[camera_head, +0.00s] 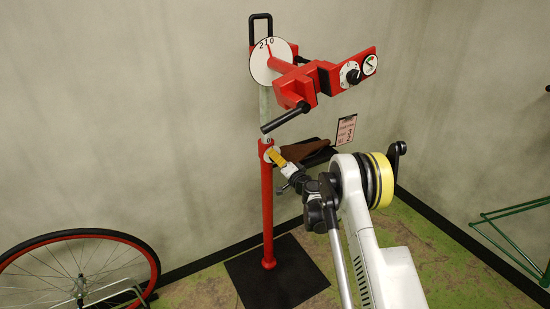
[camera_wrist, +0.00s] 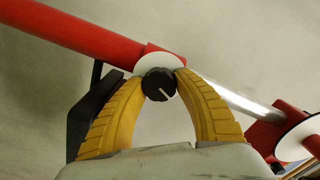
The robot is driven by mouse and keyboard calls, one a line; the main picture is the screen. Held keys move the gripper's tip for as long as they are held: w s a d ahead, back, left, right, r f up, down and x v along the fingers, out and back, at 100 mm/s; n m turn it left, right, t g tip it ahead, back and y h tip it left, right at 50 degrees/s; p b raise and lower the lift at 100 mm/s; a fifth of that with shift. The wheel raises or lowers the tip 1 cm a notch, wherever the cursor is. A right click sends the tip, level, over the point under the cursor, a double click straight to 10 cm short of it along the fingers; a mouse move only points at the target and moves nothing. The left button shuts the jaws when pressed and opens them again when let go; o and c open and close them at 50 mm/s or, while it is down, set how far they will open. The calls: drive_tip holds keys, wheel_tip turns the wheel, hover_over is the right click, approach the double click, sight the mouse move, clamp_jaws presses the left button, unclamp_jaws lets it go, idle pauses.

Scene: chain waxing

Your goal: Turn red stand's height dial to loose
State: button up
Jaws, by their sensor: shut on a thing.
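The red stand (camera_head: 267,205) is upright on a dark mat, with a grey inner post rising from its red tube. Its height dial (camera_wrist: 159,84) is a black knob with a white pointer line on a white disc, at the top of the red tube. In the wrist view the pointer slants down and right; no labels on the disc are readable. My gripper (camera_wrist: 160,77) has its yellow fingers shut on the dial, one on each side. In the head view my gripper (camera_head: 273,155) reaches the collar from the right and covers most of the dial.
The red clamp head (camera_head: 300,82) with other dials and a black handle (camera_head: 285,117) overhangs my gripper. A tray (camera_head: 318,154) and a sign (camera_head: 345,130) stand behind my arm. A red-rimmed wheel (camera_head: 80,270) is at lower left, a green frame (camera_head: 510,230) at right.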

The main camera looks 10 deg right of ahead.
drive_tip(key=shift+n, duration=0.3)
idle(0.4)
drive_tip(key=o, duration=1.2)
drive_tip(key=v, duration=1.2)
drive_tip(key=shift+r, duration=0.1)
